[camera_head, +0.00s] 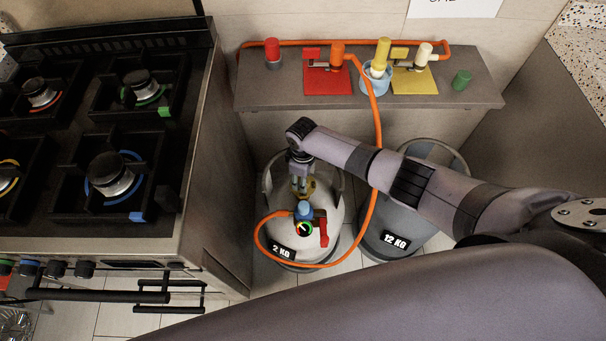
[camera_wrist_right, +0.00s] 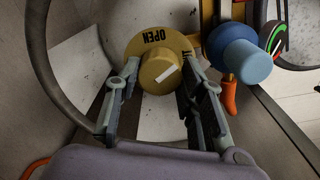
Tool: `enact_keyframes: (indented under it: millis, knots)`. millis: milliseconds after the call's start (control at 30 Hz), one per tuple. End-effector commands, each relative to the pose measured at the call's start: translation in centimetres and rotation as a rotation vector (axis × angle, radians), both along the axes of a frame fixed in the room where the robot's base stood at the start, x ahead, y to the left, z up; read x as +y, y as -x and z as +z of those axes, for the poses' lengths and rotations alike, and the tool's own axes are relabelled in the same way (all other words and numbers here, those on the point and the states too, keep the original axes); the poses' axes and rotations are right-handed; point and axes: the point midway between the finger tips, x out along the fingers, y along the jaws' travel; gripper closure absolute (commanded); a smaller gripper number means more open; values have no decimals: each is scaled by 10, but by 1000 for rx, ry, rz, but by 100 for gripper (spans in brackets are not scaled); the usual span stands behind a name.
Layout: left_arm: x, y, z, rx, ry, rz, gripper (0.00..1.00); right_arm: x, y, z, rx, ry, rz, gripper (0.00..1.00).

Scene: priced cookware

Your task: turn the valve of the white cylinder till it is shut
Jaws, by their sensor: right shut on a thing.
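The white cylinder (camera_head: 328,192) with a "2 KG" label stands on the floor between the stove and a grey cylinder. Its yellow valve knob (camera_wrist_right: 158,72) has a white line and sits on a yellow disc marked "OPEN". The line slants up to the right, away from that word; other dark marks show at the disc's right edge, partly hidden. My right gripper (camera_wrist_right: 160,84) reaches down from above, a finger on each side of the knob, shut on it. The gripper also shows over the cylinder top in the head view (camera_head: 301,181). My left gripper is not in view.
A blue fitting (camera_wrist_right: 240,60) with a round gauge (camera_head: 304,229) is close beside the valve. An orange hose (camera_head: 262,232) loops around the cylinder's front. The grey "12 KG" cylinder (camera_head: 385,222) is to the right, the stove (camera_head: 120,225) to the left, a shelf (camera_head: 290,95) behind.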

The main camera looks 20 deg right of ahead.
Motion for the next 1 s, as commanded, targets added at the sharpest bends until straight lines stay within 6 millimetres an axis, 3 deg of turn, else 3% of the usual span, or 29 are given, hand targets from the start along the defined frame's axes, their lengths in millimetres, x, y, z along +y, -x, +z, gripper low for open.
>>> enact_keyframes:
  millis: [500,1000]
  knots:
    - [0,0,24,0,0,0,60,1,0,2,1,0,-427,91]
    - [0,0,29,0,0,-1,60,0,0,0,-1,1,-577,91]
